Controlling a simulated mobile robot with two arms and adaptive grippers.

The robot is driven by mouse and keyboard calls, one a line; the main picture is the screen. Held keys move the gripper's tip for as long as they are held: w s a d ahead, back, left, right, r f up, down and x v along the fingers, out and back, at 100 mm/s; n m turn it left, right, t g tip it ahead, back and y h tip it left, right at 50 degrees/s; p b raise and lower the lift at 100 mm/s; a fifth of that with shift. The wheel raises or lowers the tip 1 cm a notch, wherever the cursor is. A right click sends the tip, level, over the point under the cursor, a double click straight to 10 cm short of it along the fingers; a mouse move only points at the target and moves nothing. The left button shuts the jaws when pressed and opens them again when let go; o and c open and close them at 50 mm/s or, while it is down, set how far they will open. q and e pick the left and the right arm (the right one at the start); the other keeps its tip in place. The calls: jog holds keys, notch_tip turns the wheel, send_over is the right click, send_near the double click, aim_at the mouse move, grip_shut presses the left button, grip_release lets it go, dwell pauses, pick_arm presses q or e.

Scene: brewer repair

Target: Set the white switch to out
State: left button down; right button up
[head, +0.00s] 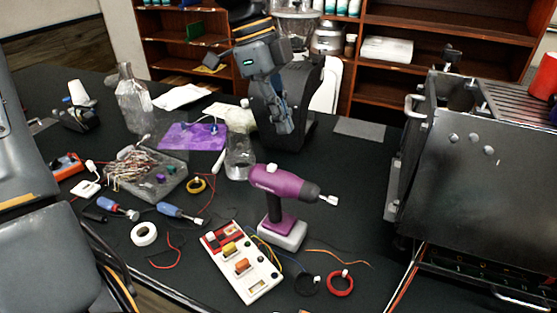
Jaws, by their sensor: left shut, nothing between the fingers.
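A white switch panel (262,290) lies on the dark table at the lower middle. It carries a red part (210,243) with small whitish pieces at its far end, then a yellow switch (230,249) and an orange switch (242,265). The white switch is too small to tell apart from the white panel, and its position cannot be read. My left gripper (284,127) is shut and empty, pointing down at the upper middle, well behind the panel and apart from it. My right gripper is not in view.
A purple drill (277,187) stands just behind the panel's right side. A glass bottle (239,158), screwdrivers (180,213), white tape (144,234) and a red ring (340,283) lie around. A large metal machine (480,180) fills the right. Loose wires cross the table.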

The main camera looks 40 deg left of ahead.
aim_at(285, 175)
pick_arm(q)
jog(key=shift+f, duration=0.1)
jog(key=p+x, duration=0.2)
jog(key=x, duration=0.8)
jog(key=a+p, duration=0.2)
jog(key=a, duration=0.1)
jog(key=shift+s+a+r, duration=0.2)
jog(key=shift+a, duration=0.05)
jog(key=shift+s+a+f, duration=0.1)
jog(key=shift+s+a, duration=0.05)
jog(key=shift+a, duration=0.2)
jog(key=shift+d, duration=0.15)
